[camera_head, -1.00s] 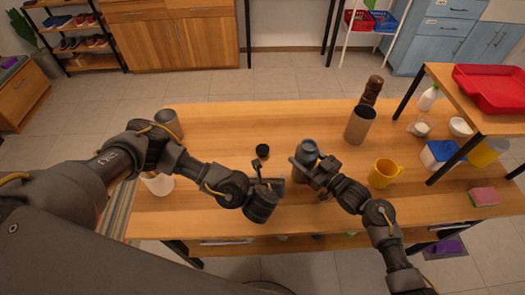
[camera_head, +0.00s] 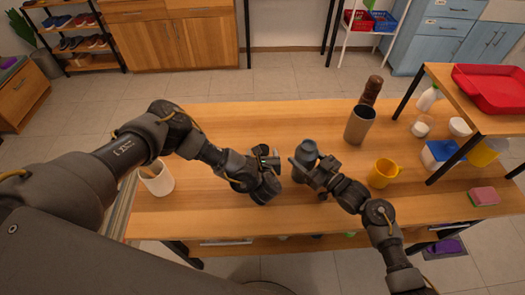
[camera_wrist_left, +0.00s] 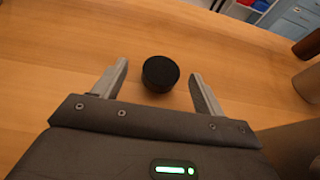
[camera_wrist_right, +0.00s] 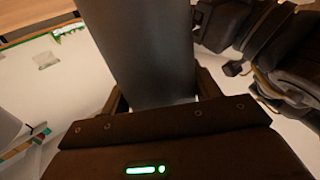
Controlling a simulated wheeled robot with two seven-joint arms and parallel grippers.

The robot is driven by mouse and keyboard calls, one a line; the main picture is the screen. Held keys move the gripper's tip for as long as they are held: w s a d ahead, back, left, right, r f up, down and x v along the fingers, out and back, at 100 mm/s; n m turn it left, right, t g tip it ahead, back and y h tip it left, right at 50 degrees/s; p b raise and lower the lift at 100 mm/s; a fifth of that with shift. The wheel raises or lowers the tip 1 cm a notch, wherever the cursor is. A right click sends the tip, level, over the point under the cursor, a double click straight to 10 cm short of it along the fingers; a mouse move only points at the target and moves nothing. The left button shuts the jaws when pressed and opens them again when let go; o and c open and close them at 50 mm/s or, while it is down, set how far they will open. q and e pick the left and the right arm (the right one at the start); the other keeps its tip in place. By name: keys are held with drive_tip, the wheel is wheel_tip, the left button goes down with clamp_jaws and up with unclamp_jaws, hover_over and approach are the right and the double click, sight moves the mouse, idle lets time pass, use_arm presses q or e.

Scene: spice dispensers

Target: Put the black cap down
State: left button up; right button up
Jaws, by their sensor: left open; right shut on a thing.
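The black cap (camera_wrist_left: 160,73) shows in the left wrist view as a short round disc on the wooden table, between the fingertips of my left gripper. My left gripper (camera_head: 267,156) is open, with a gap on both sides of the cap. In the head view the gripper hides the cap. My right gripper (camera_head: 303,171) is shut on a grey cylindrical dispenser (camera_head: 307,150), which also fills the upper middle of the right wrist view (camera_wrist_right: 137,50). The head view does not clearly show whether the dispenser touches the table.
A yellow mug (camera_head: 381,174) is right of my right gripper. A white cup (camera_head: 158,181) stands at left. The back middle of the table is clear.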

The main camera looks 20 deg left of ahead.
sight(262, 149)
use_arm(q)
drive_tip(key=shift+x, duration=2.7)
drive_tip(key=shift+d, duration=0.2)
drive_tip(key=shift+c, duration=0.4)
drive_tip(key=c, duration=1)
drive_tip(key=shift+r, duration=0.1)
drive_tip(key=shift+c, duration=0.2)
wheel_tip(262, 149, up, 10)
drive_tip(key=shift+f, duration=0.1)
